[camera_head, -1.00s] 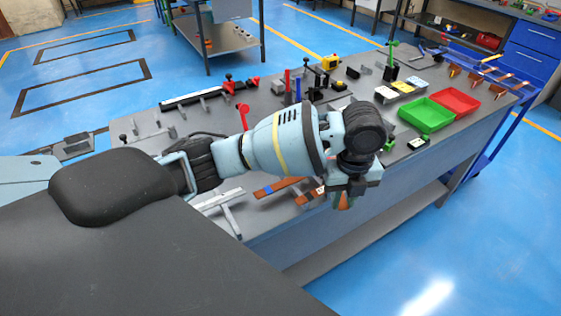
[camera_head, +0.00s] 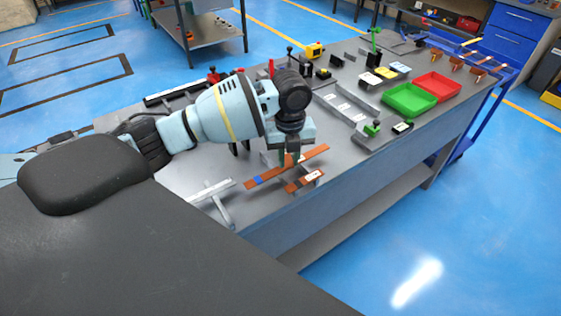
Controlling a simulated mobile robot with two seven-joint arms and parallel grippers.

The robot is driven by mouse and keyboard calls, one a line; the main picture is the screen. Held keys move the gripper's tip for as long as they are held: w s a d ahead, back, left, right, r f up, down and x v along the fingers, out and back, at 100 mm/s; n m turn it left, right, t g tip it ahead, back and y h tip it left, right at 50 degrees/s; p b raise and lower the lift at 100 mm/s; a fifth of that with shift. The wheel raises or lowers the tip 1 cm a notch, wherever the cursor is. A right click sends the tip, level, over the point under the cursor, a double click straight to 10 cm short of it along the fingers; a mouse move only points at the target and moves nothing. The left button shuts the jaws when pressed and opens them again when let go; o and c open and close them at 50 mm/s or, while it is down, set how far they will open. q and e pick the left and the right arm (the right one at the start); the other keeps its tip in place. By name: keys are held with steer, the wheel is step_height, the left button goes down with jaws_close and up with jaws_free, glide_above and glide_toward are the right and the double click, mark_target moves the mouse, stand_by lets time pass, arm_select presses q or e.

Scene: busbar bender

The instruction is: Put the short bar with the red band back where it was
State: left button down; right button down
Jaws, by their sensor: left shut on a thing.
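My left gripper (camera_head: 289,160) points down over the near part of the bench and is shut on a copper-coloured piece. Little of that piece shows between the fingers, and I cannot make out a red band on it. A long copper bar with a blue band (camera_head: 257,181) lies on the supports just behind and below the fingertips. A short copper bar with a white label (camera_head: 311,177) lies in front of it, nearer the bench edge. It has a darker band whose colour I cannot tell. My right gripper is not in view.
A pale metal bar (camera_head: 211,190) lies on a stand left of the copper bars. A green tray (camera_head: 409,99) and a red tray (camera_head: 438,86) stand at the right. Grey channel pieces (camera_head: 343,107) lie behind the gripper. The bench's front edge is close.

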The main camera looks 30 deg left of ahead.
mark_target(281, 171)
arm_select(q)
steer(key=shift+w+a, duration=0.25)
steer(key=shift+a, duration=0.7)
steer(key=shift+a+f, duration=0.15)
steer(key=shift+f, duration=0.75)
steer(key=shift+a+f, duration=0.15)
steer(key=shift+f, duration=0.75)
steer(key=shift+f, duration=0.5)
